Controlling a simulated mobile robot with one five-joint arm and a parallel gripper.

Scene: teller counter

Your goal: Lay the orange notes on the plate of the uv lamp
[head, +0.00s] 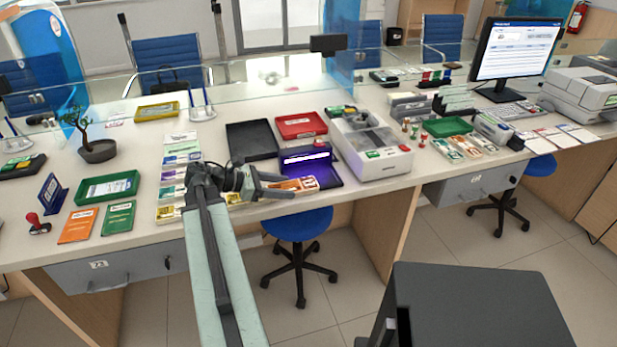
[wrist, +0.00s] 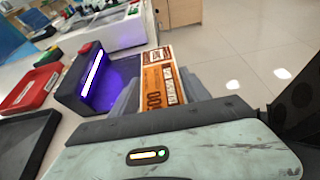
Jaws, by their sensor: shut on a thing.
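My gripper (head: 278,187) is shut on the orange notes (head: 300,184), which stick out from the jaws to the right. In the wrist view the notes (wrist: 161,78) lie between the two grey fingers (wrist: 155,96). The uv lamp (head: 304,157) is a dark box with a glowing violet tube; it also shows in the wrist view (wrist: 78,78). Its dark plate (head: 331,181) is lit purple, and shows in the wrist view (wrist: 124,72) left of the notes. The notes are at the plate's front side; I cannot tell whether they touch it.
A white counting machine (head: 372,148) stands right of the lamp. A black tray (head: 251,140) and a red tray (head: 300,124) lie behind it. Rows of banknotes (head: 172,180) lie left of my arm. The counter's front edge is close below the notes.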

